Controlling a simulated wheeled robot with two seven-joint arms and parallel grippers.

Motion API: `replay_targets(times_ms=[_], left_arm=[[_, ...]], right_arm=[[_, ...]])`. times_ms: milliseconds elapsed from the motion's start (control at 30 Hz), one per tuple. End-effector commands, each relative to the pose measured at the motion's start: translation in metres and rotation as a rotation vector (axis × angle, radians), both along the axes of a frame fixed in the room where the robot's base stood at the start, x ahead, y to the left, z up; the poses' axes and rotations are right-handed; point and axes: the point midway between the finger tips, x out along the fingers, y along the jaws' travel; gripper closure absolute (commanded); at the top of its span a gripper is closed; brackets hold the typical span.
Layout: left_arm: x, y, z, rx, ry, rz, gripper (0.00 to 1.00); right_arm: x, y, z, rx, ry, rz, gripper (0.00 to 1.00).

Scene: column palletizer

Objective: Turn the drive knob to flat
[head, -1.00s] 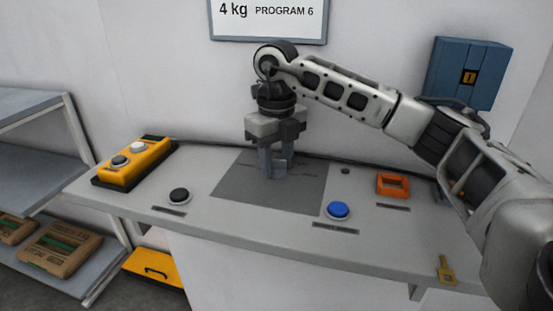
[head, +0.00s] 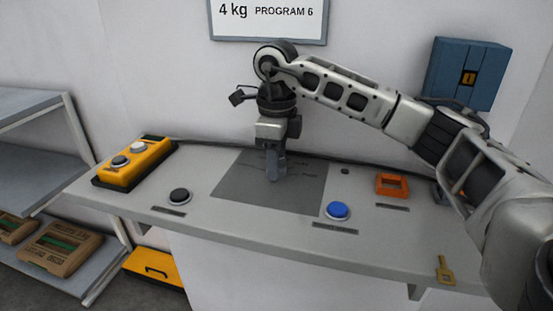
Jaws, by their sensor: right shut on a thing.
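My right gripper (head: 275,177) points down over the dark grey panel (head: 235,195) in the middle of the worktop. Its fingers are closed low at the panel's surface, around what I take to be the drive knob. The knob itself is hidden by the fingers. Faint lettering shows on the panel on both sides of the fingers, too small to read. My left gripper is not in view.
A black button (head: 180,196) and a blue button (head: 338,210) flank the panel. A yellow control box (head: 135,165) stands at the left. An orange frame (head: 391,184), a small dark peg (head: 345,171) and a brass key-like piece (head: 445,270) are at the right.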

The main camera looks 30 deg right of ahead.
Motion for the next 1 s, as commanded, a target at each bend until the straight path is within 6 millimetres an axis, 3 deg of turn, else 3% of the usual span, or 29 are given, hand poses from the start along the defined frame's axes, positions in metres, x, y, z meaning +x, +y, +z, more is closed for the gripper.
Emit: replay_targets(times_ms=[667, 700, 767, 1000], left_arm=[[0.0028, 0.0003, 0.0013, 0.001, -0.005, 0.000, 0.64], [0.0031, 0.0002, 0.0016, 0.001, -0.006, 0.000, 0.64], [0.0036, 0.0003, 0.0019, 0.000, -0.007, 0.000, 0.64], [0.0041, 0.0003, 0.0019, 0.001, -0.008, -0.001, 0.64]], right_arm=[[0.0010, 0.0001, 0.0016, 0.002, -0.006, 0.076, 0.85], [0.0010, 0.0001, 0.0016, 0.002, -0.006, 0.076, 0.60], [0.0010, 0.0001, 0.0016, 0.002, -0.006, 0.076, 0.43], [0.0005, 0.0000, 0.0007, 0.001, -0.003, 0.076, 0.41]])
